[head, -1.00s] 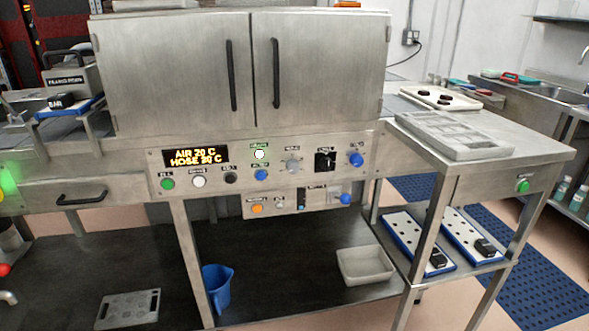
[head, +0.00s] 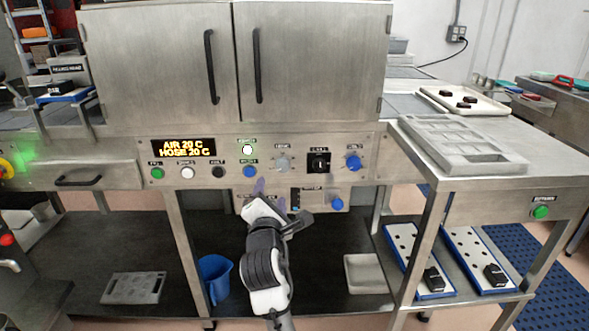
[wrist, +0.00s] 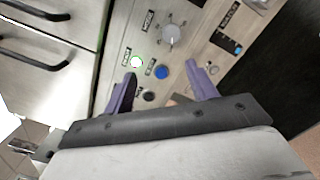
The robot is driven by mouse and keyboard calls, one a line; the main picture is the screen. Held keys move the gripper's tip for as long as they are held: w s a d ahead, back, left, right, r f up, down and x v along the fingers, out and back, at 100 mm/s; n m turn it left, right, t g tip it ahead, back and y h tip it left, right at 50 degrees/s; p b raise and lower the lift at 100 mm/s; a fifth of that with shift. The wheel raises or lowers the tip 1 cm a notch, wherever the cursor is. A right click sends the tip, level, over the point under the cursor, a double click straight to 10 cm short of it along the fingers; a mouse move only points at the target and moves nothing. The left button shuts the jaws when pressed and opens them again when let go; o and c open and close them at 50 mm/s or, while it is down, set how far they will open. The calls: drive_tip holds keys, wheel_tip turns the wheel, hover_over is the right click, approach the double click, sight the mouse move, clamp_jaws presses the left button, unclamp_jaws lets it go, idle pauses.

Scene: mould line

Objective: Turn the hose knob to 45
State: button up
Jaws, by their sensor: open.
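The control panel (head: 130,149) has a display (head: 184,148) reading "AIR 20 C" and "HOSE 20 C". Candidate knobs are a grey knob (head: 283,163), a blue knob (head: 353,163) at right and a lower blue knob (head: 337,204). Their labels are too small to read, so I cannot tell which is the hose knob. My gripper (head: 270,197) is open and empty in front of the panel, below a small blue button (head: 250,171). In the wrist view, my gripper (wrist: 162,75) has its purple fingers either side of this blue button (wrist: 162,71); the grey knob (wrist: 170,36) is beyond them.
A black switch (head: 318,163) sits between the grey and right blue knobs. A lit button (head: 247,149) and a black button (head: 218,171) are close by. Steel cabinet doors (head: 160,60) are above. A blue jug (head: 215,277) and pale bin (head: 366,274) stand on the lower shelf.

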sight(283, 167)
drive_tip(key=shift+h, duration=0.3)
drive_tip(key=w+d, duration=0.1)
drive_tip(key=w, duration=0.3)
drive_tip(key=w+d+p, duration=0.1)
drive_tip(key=w, duration=0.4)
drive_tip(key=w+f+p, duration=0.1)
drive_tip(key=w, duration=0.4)
drive_tip(key=shift+d, duration=0.4)
drive_tip(key=c, duration=1)
